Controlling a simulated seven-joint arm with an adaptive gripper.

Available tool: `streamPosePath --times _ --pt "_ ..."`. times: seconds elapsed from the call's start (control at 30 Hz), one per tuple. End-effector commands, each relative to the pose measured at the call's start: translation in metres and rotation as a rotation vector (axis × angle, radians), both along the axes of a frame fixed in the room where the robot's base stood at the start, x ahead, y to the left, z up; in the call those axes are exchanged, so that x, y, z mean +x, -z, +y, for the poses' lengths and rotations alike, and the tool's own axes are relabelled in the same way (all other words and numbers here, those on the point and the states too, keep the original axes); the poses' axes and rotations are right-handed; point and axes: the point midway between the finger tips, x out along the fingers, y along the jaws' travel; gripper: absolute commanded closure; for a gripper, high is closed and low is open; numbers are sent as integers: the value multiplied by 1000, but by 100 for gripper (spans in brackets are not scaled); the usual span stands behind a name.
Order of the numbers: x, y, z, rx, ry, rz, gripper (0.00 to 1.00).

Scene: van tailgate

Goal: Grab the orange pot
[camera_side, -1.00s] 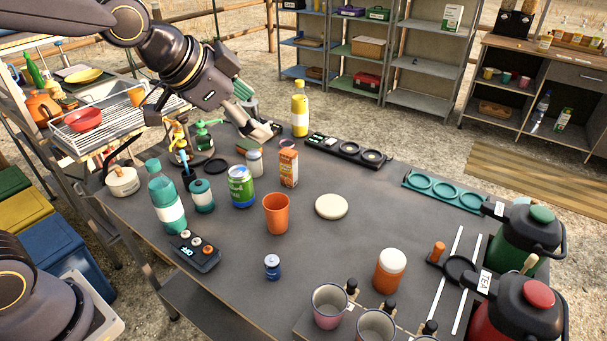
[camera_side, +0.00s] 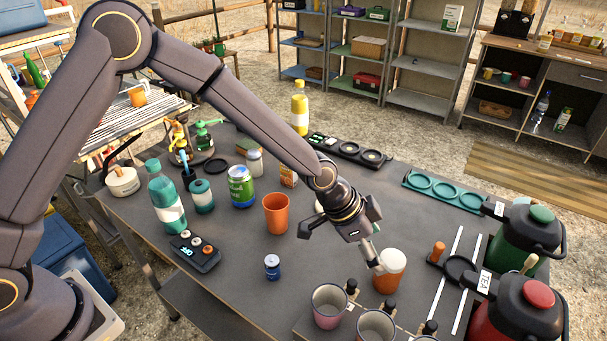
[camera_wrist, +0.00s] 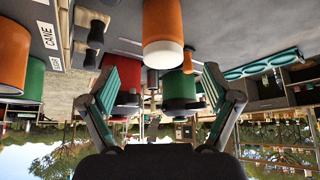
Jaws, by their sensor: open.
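An orange pot with a white lid (camera_side: 387,276) stands upright on the dark table, near the front right. In the wrist view, the picture is upside down and the orange pot (camera_wrist: 162,22) shows at the top middle, between the lines of my two fingers. My gripper (camera_side: 369,252) is just behind and left of the pot in the side view, angled down toward it. A fingertip overlaps the pot's lid edge there; I cannot tell if it touches. My gripper in the wrist view (camera_wrist: 160,90) has its fingers wide apart with nothing held.
An orange tumbler (camera_side: 276,214) stands to the left. A tray of cups (camera_side: 331,305) is in front of the pot. A dark round holder (camera_side: 459,270) and the red-lidded urn (camera_side: 520,305) are to its right. The green-lidded urn (camera_side: 528,235) stands behind that.

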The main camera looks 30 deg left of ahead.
Motion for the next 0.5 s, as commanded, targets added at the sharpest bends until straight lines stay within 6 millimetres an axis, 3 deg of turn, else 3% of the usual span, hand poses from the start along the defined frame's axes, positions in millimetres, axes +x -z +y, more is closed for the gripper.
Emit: streamPosePath --times 0.5 --pt "23 54 -28 0 0 2 12"
